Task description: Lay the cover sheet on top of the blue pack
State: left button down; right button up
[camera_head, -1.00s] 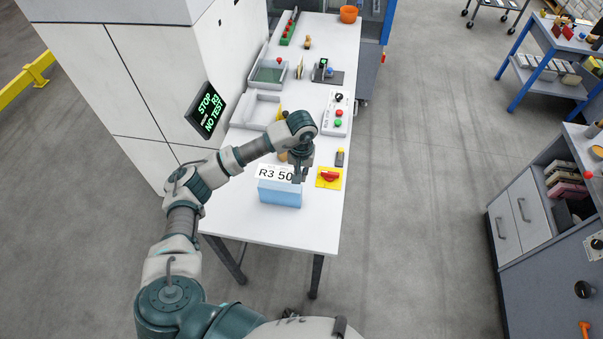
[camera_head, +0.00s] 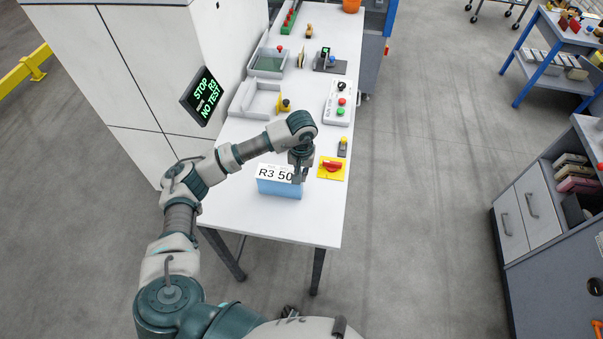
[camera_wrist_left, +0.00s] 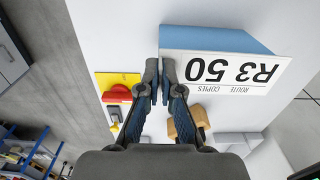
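The cover sheet (camera_head: 274,174) is white with black "R3 50" print. It lies level over the top of the blue pack (camera_head: 279,188) near the table's front end. In the left wrist view the sheet (camera_wrist_left: 225,72) reads upside down, and a blue side of the pack (camera_wrist_left: 205,40) shows beyond its edge. My left gripper (camera_head: 299,177) points down at the sheet's right end. In the left wrist view its fingertips (camera_wrist_left: 160,72) are closed together on the sheet's edge. I cannot tell whether the sheet touches the pack.
A red rotary switch on a yellow plate (camera_head: 332,168) sits just right of the gripper. A screen (camera_head: 202,97) hangs left. The white table's front end (camera_head: 270,221) is clear.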

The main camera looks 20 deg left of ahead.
pick_arm(q)
jog(key=shift+f+b, duration=0.35)
jog(key=shift+b, duration=0.05)
jog(key=c, duration=1.2)
grip_release()
jog(key=shift+c, duration=0.2)
jog(key=shift+r, duration=0.2)
notch_tip(320, 180, up, 12)
jog(key=shift+f, duration=0.2)
